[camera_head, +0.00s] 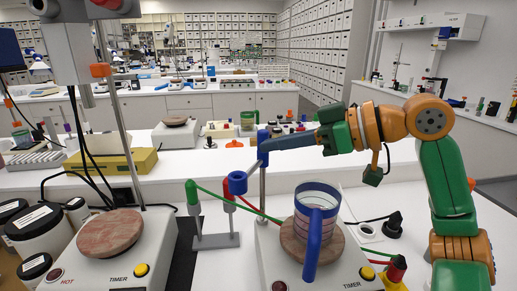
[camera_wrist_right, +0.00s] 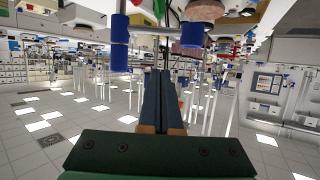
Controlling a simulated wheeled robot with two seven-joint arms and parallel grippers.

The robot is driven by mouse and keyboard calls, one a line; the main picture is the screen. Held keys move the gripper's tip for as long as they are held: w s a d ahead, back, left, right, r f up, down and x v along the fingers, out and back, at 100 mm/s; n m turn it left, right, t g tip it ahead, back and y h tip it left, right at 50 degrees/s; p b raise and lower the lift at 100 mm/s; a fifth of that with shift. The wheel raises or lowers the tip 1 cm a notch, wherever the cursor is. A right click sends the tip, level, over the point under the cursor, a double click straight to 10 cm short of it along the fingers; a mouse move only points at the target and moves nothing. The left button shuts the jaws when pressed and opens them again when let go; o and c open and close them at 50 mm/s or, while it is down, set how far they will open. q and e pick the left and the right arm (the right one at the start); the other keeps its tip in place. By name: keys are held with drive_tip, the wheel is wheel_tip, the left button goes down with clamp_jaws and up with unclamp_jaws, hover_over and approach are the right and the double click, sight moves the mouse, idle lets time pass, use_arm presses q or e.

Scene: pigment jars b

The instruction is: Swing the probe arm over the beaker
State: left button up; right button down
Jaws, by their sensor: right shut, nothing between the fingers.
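The beaker (camera_head: 318,200) is clear with a blue band and a blue handle. It stands on the round wooden top of the right hot plate (camera_head: 337,250). Behind it rises a thin metal rod (camera_head: 262,200) with a blue clamp (camera_head: 263,137) near its top. The short probe arm (camera_head: 250,173) reaches left of the rod and ends in a blue ring (camera_head: 237,183), left of and apart from the beaker. My right gripper (camera_head: 266,146) is shut and empty, its blue fingertips close beside the rod; contact is unclear. Its fingers also show in the wrist view (camera_wrist_right: 160,75). My left gripper is not in view.
A rack (camera_head: 215,241) with green and red capped probes stands left of the rod. A second hot plate (camera_head: 115,257) with a bare wooden top is at left, near dark jars (camera_head: 37,230). A black knob-like item (camera_head: 393,224) lies right of the beaker.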

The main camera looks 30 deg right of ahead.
sight(249, 175)
drive_tip(key=w+a+f, duration=0.2)
drive_tip(key=f, duration=0.1)
drive_tip(key=w+a+f, duration=0.1)
drive_tip(key=f, duration=0.1)
drive_tip(key=shift+w+a, duration=0.2)
drive_tip(key=shift+a, duration=0.2)
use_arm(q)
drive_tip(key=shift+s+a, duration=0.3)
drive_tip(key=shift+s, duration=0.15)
use_arm(e)
drive_tip(key=shift+d, duration=0.1)
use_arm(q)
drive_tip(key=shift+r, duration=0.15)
use_arm(e)
drive_tip(key=shift+s+d+n+y, duration=0.1)
drive_tip(key=shift+s+n+y, duration=0.1)
drive_tip(key=shift+n+y, duration=0.2)
